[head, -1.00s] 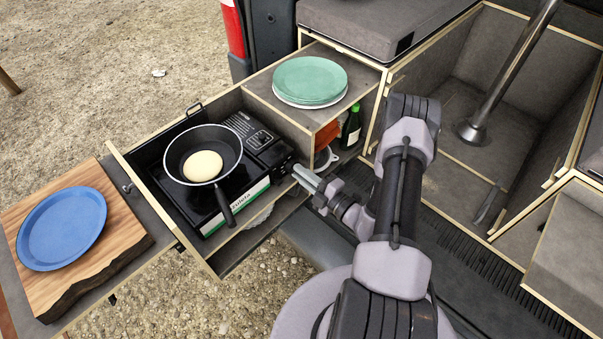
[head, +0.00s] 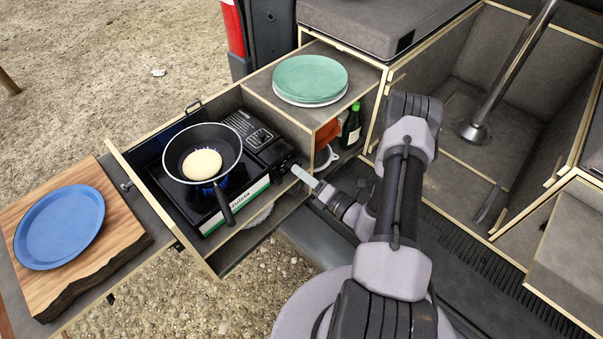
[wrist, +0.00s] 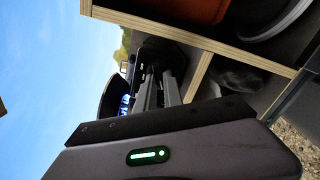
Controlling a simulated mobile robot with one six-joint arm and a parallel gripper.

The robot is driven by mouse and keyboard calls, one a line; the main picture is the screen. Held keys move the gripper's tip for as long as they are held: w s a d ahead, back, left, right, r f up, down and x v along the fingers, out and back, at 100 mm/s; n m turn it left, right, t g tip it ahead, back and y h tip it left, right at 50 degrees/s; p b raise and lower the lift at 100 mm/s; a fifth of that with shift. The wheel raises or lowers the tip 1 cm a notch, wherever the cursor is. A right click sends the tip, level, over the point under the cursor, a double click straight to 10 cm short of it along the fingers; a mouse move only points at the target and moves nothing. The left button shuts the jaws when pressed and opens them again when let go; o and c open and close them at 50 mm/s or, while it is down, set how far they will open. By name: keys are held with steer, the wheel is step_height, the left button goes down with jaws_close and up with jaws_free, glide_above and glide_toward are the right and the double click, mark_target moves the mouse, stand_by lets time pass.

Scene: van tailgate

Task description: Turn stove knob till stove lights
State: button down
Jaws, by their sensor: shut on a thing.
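The black camping stove (head: 258,185) sits in the pulled-out drawer. Blue flame (head: 229,181) shows under the frying pan (head: 225,163), so the stove is lit. Blue flame also shows in the wrist view (wrist: 125,103). A pale round pancake (head: 202,164) lies in the pan. My gripper (head: 296,171) reaches the stove's right end and is shut on the stove knob; the fingers mostly hide the knob. In the wrist view my gripper (wrist: 155,78) points at the dark stove end, its fingers close together.
A shelf box with green and white plates (head: 310,79) stands behind my gripper, with a bottle (head: 351,125) below. A blue plate (head: 60,227) lies on a wooden board (head: 120,224) at left. The drawer's wooden edge (head: 237,244) runs close to the stove.

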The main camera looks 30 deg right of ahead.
steer(key=shift+n, duration=0.4)
steer(key=c, duration=1.5)
jaws_free()
steer(key=shift+o, duration=0.2)
steer(key=shift+s, duration=0.1)
steer(key=p+v, duration=0.3)
steer(key=v, duration=1.4)
steer(key=shift+s+d, duration=0.1)
steer(key=shift+s, duration=0.05)
